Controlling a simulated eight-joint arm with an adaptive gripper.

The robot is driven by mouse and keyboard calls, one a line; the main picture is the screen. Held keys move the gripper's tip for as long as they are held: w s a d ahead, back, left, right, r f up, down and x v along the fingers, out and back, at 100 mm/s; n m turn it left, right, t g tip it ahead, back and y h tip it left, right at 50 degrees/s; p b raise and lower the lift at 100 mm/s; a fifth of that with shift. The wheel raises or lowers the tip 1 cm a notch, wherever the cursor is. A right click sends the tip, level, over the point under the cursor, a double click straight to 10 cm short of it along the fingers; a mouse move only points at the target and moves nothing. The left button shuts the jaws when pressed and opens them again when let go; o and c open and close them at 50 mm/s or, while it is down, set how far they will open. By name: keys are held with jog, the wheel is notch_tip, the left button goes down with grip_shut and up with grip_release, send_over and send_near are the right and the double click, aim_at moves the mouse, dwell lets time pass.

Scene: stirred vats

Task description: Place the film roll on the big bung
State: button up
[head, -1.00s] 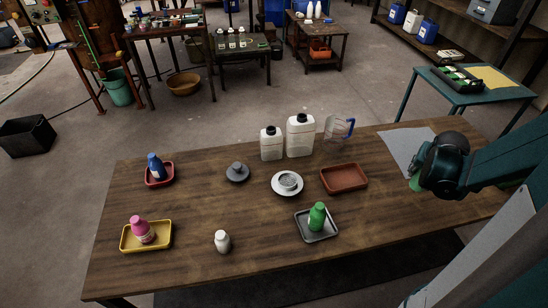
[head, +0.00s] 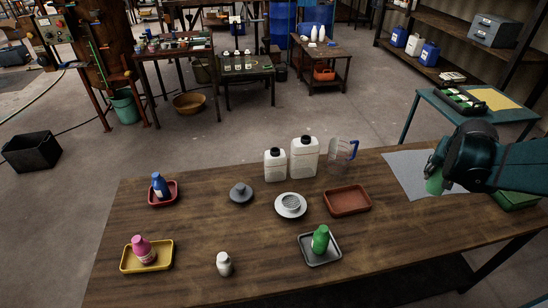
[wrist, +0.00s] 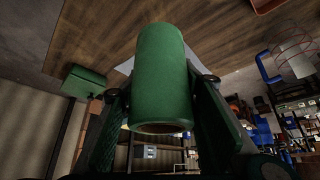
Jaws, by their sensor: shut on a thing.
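A green cylinder, the film roll (wrist: 162,75), is held between the two fingers of my gripper (wrist: 160,88) in the wrist view. In the head view the roll (head: 434,184) shows below my gripper (head: 440,176), above the grey sheet at the table's right. A dark grey round piece with a raised knob, which looks like the big bung (head: 241,193), sits on the wooden table left of the middle. It stands clear of my gripper, well to its left, with nothing on it.
A white dish with a strainer (head: 290,205), white bottles (head: 304,158), a clear jug (head: 343,153) and a brown tray (head: 347,200) lie between. Grey (head: 320,250), yellow (head: 147,257) and red (head: 163,195) trays hold bottles. A small white bottle (head: 224,264) stands in front.

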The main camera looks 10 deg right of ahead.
jog(key=w+a+r+n+t+y+p, duration=0.1)
jog(key=w+a+n+y, duration=0.3)
jog(key=w+a, duration=0.9)
jog(key=w+a+r+n+t+y+p, duration=0.15)
jog(key=w+a+n, duration=0.6)
jog(key=a, duration=0.85)
jog(key=w+a+n+g+y+p, duration=0.1)
jog(key=w+a+n+g+y, duration=0.2)
jog(key=a, duration=1.6)
jog(key=w+a+n+y+p, duration=0.2)
jog(key=a+n, duration=0.3)
jog(key=a, duration=1.3)
jog(key=shift+g+h, duration=0.25)
jog(key=shift+a+f, duration=0.2)
jog(key=shift+f, duration=1.25)
jog(key=shift+a+f, duration=0.2)
jog(key=shift+f, duration=1.25)
jog(key=shift+f, duration=0.1)
notch_tip(320, 180, down, 6)
jog(key=b, duration=0.1)
